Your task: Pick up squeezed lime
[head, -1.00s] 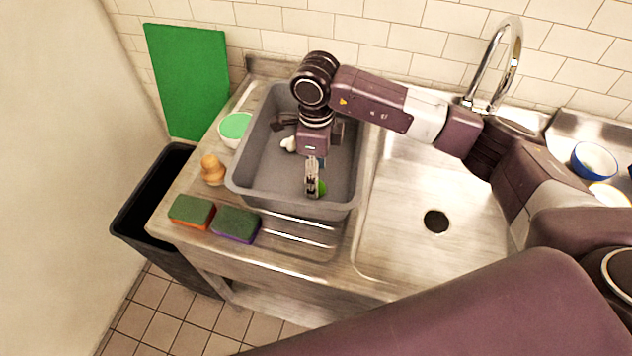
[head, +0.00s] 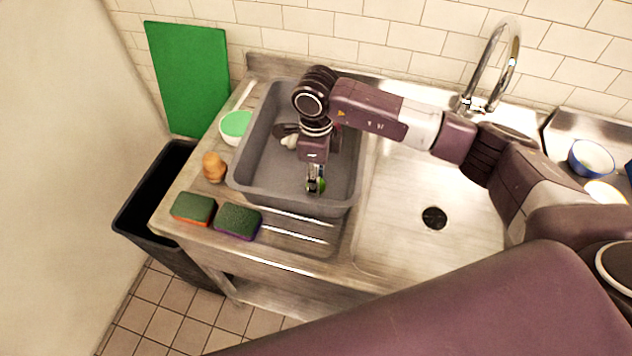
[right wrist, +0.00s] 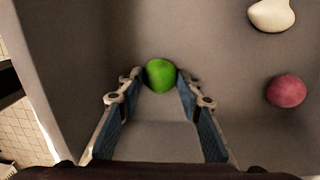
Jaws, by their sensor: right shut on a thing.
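The squeezed lime (right wrist: 160,75) is a small bright green piece inside the grey tub, near its front wall. In the right wrist view it sits between the two fingertips of my right gripper (right wrist: 160,84), which touch it from both sides. In the head view my right gripper (head: 315,186) points down into the tub, and a bit of the green lime (head: 322,184) shows beside the fingers. Whether the lime is clear of the tub floor I cannot tell. My left gripper is not in view.
The grey tub (head: 240,186) also holds a white piece (right wrist: 272,14) and a dark pink round piece (right wrist: 287,91). Two sponges (head: 194,208) (head: 238,222), a wooden thing (head: 213,167) and a green-and-white bowl (head: 233,128) stand around it. The sink basin (head: 400,235) at right is empty.

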